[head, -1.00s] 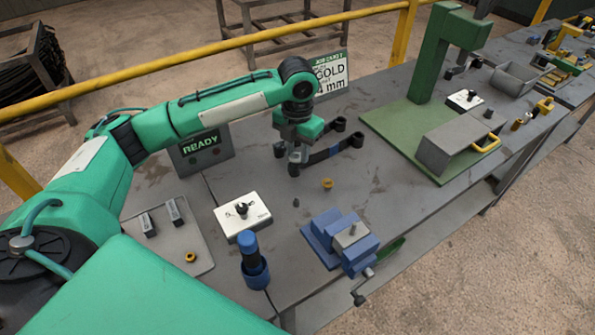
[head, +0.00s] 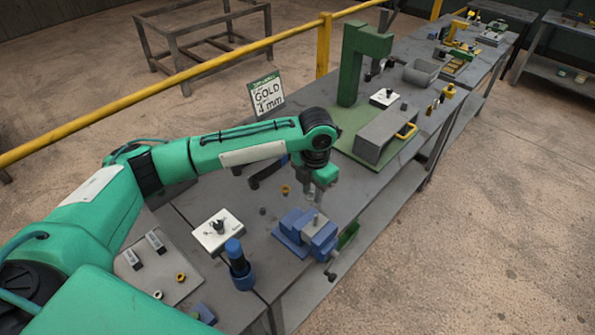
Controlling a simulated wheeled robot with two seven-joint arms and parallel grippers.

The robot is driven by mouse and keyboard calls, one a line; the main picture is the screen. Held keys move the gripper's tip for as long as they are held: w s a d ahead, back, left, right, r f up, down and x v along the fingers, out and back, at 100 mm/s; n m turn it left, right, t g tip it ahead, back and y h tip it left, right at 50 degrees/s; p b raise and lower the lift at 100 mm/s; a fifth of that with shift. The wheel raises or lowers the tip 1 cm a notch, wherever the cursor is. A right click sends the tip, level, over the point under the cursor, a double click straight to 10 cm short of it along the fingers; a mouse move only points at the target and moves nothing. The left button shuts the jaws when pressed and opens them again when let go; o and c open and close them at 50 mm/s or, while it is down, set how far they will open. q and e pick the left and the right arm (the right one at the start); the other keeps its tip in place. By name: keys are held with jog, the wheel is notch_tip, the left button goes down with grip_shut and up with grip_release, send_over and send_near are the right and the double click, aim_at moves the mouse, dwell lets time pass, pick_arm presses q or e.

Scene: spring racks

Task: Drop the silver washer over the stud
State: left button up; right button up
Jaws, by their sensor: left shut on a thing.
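My left gripper (head: 317,205) points down just above the blue vise (head: 290,240). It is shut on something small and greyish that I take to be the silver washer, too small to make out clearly. A pale plate sits in the vise jaws (head: 315,219); a stud there cannot be told apart from the fingertips in front of it. A pale ring (head: 157,294) and a gold ring (head: 181,277) lie on the grey tray (head: 133,279) at the left. My right gripper is not in view.
A white box with a dark knob (head: 218,230) and a blue cylinder (head: 238,265) stand left of the vise. Small grey (head: 262,210) and gold (head: 286,190) pieces lie behind it. A card (head: 267,94) reads GOLD 4 mm. A green press (head: 352,65) stands farther back.

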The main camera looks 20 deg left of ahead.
pick_arm(q)
jog(key=shift+s+d+r, duration=0.1)
jog(key=shift+s+d, duration=0.1)
jog(key=shift+d, duration=0.4)
jog(key=shift+s+d, duration=0.15)
jog(key=shift+d, duration=0.1)
jog(key=shift+d+f, duration=0.1)
jog(key=shift+f, duration=0.2)
jog(key=shift+m+p, duration=0.3)
jog(key=shift+p, duration=0.3)
jog(key=shift+f, duration=0.2)
jog(key=shift+f+b, duration=1.1)
jog(key=shift+f, duration=1.2)
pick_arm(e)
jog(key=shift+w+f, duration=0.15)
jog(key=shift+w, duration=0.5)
pick_arm(q)
jog(key=shift+p, duration=0.95)
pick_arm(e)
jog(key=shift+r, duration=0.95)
